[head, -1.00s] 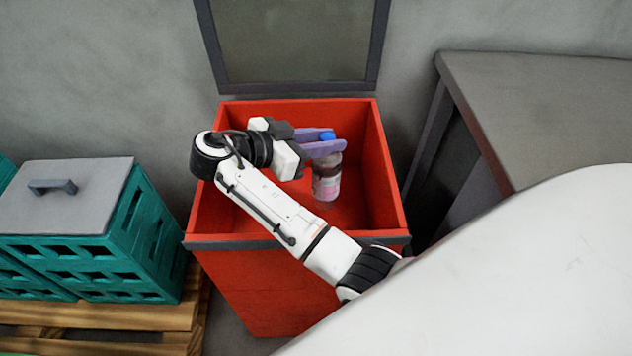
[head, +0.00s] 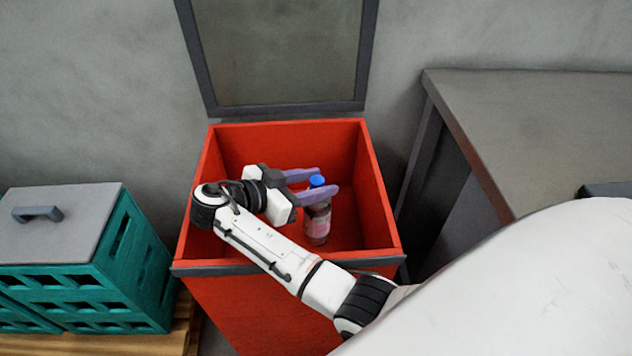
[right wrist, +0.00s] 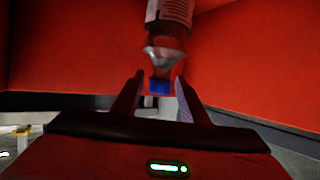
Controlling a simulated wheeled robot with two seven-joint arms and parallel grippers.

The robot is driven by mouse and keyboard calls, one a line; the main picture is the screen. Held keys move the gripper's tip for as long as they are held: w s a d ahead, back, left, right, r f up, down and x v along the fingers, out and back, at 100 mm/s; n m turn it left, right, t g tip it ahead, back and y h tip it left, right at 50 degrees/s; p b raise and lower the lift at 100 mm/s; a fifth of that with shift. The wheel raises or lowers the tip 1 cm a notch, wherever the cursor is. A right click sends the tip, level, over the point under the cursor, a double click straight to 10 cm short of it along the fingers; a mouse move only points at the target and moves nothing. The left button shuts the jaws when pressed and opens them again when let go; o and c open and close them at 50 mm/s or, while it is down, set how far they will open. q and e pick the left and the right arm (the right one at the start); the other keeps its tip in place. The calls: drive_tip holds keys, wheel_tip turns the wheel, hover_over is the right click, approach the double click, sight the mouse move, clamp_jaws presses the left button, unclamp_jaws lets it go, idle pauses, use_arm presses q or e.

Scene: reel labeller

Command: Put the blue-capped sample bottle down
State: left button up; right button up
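The sample bottle (head: 317,222) has a blue cap (head: 317,181) and a pinkish label. It is upright inside the red bin (head: 374,200) and appears to stand on its floor, though the base is partly hard to make out. My right gripper (head: 318,182) is open, its two purple fingers on either side of the cap. In the right wrist view the blue cap (right wrist: 160,86) sits between the fingertips (right wrist: 157,84) with gaps on both sides, and the bottle (right wrist: 168,22) shows inverted. My left gripper is out of view.
The bin's lid (head: 280,55) stands raised behind it. A teal crate (head: 131,262) with a grey handled lid (head: 62,222) is on a wooden pallet at the left. A grey table (head: 535,120) stands to the right. The bin walls closely surround my gripper.

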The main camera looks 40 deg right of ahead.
drive_tip(key=shift+r, duration=0.2)
drive_tip(key=v, duration=0.7)
drive_tip(key=shift+a, duration=0.25)
